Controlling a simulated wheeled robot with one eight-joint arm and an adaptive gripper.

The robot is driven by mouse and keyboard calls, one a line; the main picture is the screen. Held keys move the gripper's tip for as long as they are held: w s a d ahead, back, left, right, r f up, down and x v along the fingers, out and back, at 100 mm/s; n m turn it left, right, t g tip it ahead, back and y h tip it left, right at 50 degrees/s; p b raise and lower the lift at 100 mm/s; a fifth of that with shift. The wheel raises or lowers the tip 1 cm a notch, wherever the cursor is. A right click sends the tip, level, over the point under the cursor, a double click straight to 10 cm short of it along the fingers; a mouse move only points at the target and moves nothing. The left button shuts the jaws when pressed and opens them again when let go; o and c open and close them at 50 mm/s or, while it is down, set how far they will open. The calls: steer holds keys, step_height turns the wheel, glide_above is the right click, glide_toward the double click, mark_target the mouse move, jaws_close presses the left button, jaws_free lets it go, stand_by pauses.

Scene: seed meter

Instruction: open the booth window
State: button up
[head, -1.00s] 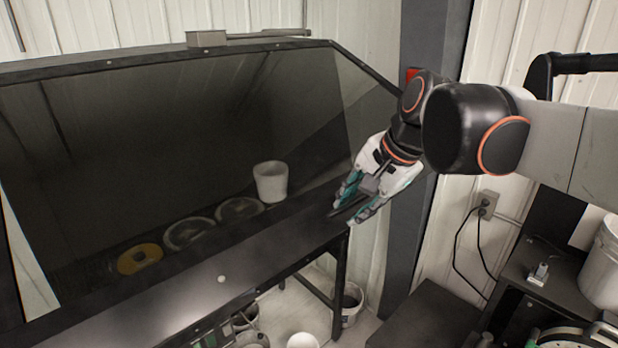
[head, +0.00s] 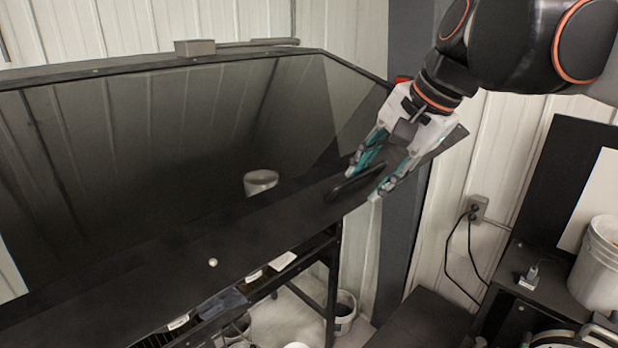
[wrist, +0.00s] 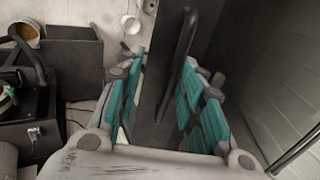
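The booth window (head: 150,135) is a wide, dark, see-through pane on a black booth. A broad black lower strip (head: 270,220) slants up to the right, its right end jutting past the booth's side. A black bar handle (head: 350,187) stands on this strip near its right end; it also shows in the wrist view (wrist: 178,65). My gripper (head: 367,180) reaches down to the handle from the upper right. In the wrist view its teal-padded fingers (wrist: 160,105) stand apart, one on each side of the handle, with a gap at the left finger. Contact at the right finger is unclear.
A white cup (head: 260,182) shows behind the pane. A small pale knob (head: 213,262) sits on the strip. Buckets (head: 345,312) stand on the floor below. A dark bench with a white bucket (head: 600,265) and a wall outlet (head: 478,208) are at the right.

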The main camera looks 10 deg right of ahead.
steer(key=shift+s+d+r, duration=0.15)
steer(key=shift+r, duration=0.05)
steer(key=w+a+r+p+v, duration=0.1)
steer(key=p+v, duration=0.8)
steer(key=v, duration=0.7)
steer(key=shift+w, duration=0.35)
stand_by(1.0)
steer(key=shift+a, duration=0.1)
